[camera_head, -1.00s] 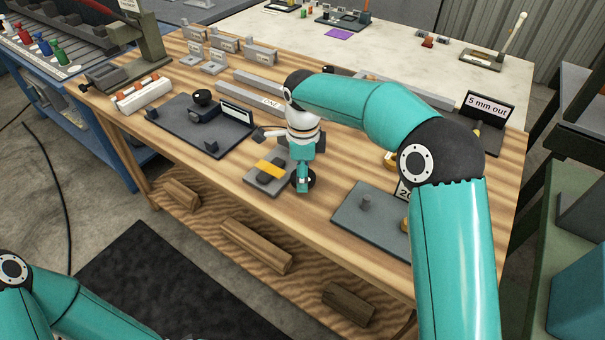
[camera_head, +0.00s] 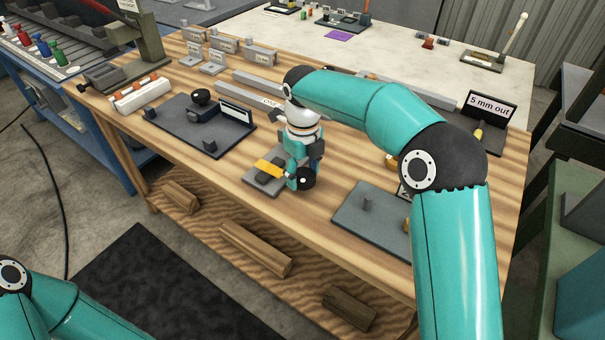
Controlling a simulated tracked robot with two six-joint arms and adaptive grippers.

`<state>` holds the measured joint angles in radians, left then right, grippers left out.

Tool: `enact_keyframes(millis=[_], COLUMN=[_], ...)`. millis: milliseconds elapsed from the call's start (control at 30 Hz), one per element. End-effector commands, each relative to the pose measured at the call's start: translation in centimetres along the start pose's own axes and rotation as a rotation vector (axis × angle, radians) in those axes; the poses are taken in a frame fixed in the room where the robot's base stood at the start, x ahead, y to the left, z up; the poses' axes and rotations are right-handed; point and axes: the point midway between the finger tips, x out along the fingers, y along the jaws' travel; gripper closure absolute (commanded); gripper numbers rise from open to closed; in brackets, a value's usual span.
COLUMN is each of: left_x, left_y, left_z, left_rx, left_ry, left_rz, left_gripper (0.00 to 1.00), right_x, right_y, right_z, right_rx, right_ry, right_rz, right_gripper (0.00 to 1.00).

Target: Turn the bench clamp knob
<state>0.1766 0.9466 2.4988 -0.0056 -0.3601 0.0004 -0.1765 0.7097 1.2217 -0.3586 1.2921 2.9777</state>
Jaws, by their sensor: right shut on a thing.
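The bench clamp (camera_head: 263,185) is a small grey block with a yellow strip (camera_head: 268,168) across it, near the front edge of the wooden bench. A round black knob (camera_head: 307,180) with a pale dot shows at its right side. My right gripper (camera_head: 299,178) reaches down from above and is shut on the knob, its teal fingers beside it. The gripper hides part of the clamp and where the fingers touch the knob. My left arm shows only in the lower left corner; its gripper is out of view.
A dark fixture plate (camera_head: 199,130) lies left of the clamp and a grey plate with a peg (camera_head: 366,217) lies right, partly behind my right arm. Grey bars (camera_head: 258,83) lie behind. A "5 mm out" sign (camera_head: 488,105) stands at the right.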

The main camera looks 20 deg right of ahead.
Motion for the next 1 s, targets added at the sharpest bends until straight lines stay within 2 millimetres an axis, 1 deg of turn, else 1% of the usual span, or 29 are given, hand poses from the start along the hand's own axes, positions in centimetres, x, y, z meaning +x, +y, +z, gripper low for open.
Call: enact_keyframes(millis=[167,533,567,700,1000], left_x=[0.13,0.12,0.12,0.12,0.14], left_y=[-0.05,-0.04,-0.04,-0.04,-0.05], left_z=[0.00,0.00,0.00,0.00,-0.01], left_rx=[0.000,0.000,0.000,0.000,0.000], left_ry=[0.000,0.000,0.000,0.000,0.000], left_rz=[0.000,0.000,0.000,0.000,0.000], left_gripper=[0.60,0.60,0.60,0.60,0.60], right_x=[-0.23,-0.24,-0.24,-0.19,-0.07], right_y=[-0.18,-0.17,-0.17,-0.12,-0.03], right_z=[0.08,0.08,0.08,0.06,0.03], right_rx=[0.030,0.033,0.033,0.033,0.031], right_ry=[-0.007,-0.006,-0.006,-0.004,-0.001], right_rz=[-0.005,-0.004,-0.004,-0.003,-0.001], right_gripper=[0.75,0.75,0.38,0.15,0.15])
